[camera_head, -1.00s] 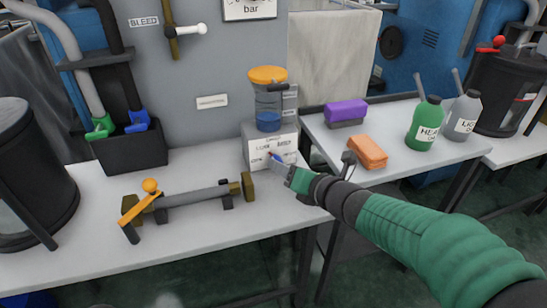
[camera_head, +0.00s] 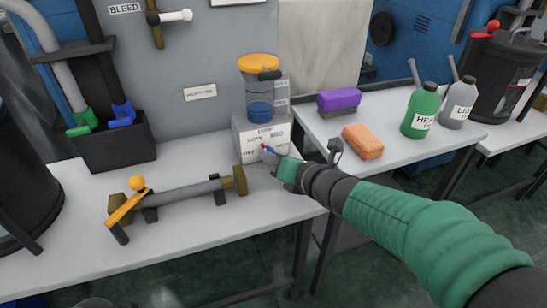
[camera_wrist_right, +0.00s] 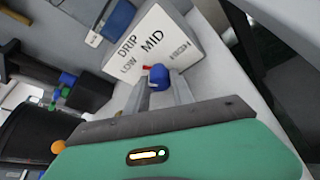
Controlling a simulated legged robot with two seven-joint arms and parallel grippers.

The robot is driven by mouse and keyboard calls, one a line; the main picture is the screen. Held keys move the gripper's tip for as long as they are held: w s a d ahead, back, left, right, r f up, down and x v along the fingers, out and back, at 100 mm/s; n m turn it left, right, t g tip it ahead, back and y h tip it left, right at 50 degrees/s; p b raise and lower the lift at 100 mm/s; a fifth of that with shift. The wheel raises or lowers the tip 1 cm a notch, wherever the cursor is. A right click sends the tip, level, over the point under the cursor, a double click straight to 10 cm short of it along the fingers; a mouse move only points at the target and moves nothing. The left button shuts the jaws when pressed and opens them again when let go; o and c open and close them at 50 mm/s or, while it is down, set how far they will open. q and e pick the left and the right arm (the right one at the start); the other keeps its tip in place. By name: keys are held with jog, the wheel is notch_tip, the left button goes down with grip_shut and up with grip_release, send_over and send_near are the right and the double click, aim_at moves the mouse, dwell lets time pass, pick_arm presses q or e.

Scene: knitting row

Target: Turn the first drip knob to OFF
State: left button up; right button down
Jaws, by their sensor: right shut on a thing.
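The drip knob (camera_wrist_right: 158,75) is blue with a small red pointer, on the face of a white box (camera_head: 248,128) at the back of the near table. In the right wrist view the box (camera_wrist_right: 190,34) reads DRIP, LOW, MID and a less legible label at right. The red pointer (camera_wrist_right: 146,67) points up-left, roughly between LOW and MID. My right gripper (camera_head: 270,154) is at the box front. In the wrist view its two fingers (camera_wrist_right: 158,90) are shut around the knob, one on each side. My left gripper is not in view.
A clear cylinder with blue contents (camera_head: 260,92) and an orange lid stands above the box. A grey rod fixture (camera_head: 185,194) with an orange lever lies left on the table. Purple (camera_head: 339,101) and orange (camera_head: 362,141) blocks and two bottles stand on the right table.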

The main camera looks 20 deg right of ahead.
jog(key=shift+a+f+n+h+b, duration=0.15)
jog(key=shift+n+h+b, duration=0.55)
jog(key=shift+n+b, duration=0.35)
jog(key=n+h+b, duration=0.1)
jog(key=n+b, duration=0.1)
jog(key=shift+h+b, duration=0.3)
jog(key=shift+b, duration=0.05)
jog(key=shift+a+n+h+b, duration=0.25)
jog(key=shift+n+h+b, duration=0.4)
jog(key=shift+n, duration=0.2)
jog(key=shift+n+h+b, duration=0.35)
jog(key=shift+n+h, duration=0.4)
jog(key=shift+n, duration=0.25)
jog(key=c, duration=1.1)
grip_release()
